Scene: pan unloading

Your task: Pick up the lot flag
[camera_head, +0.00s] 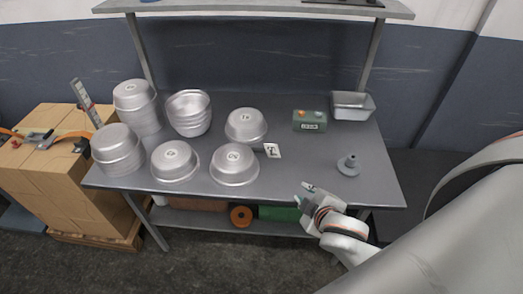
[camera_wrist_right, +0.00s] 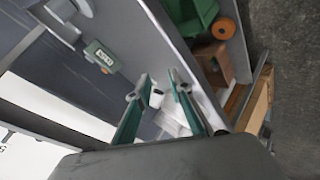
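A small white card with a dark mark, which looks like the lot flag (camera_head: 273,150), stands at the right edge of the front middle upturned pan (camera_head: 234,165). My right gripper (camera_head: 308,190) is near the table's front edge, to the right of the card and apart from it. In the right wrist view its two green fingers (camera_wrist_right: 158,88) are spread with a gap between them. A small white patch shows beyond the fingers there; I cannot tell whether it is the card. My left gripper is out of view.
The grey table (camera_head: 310,175) holds several metal pans and stacks on its left. A green box (camera_head: 310,121), a rectangular tin (camera_head: 352,106) and a grey flanged part (camera_head: 348,166) are on the right. A raised shelf (camera_head: 250,7) spans the back. Cartons (camera_head: 50,165) stand left.

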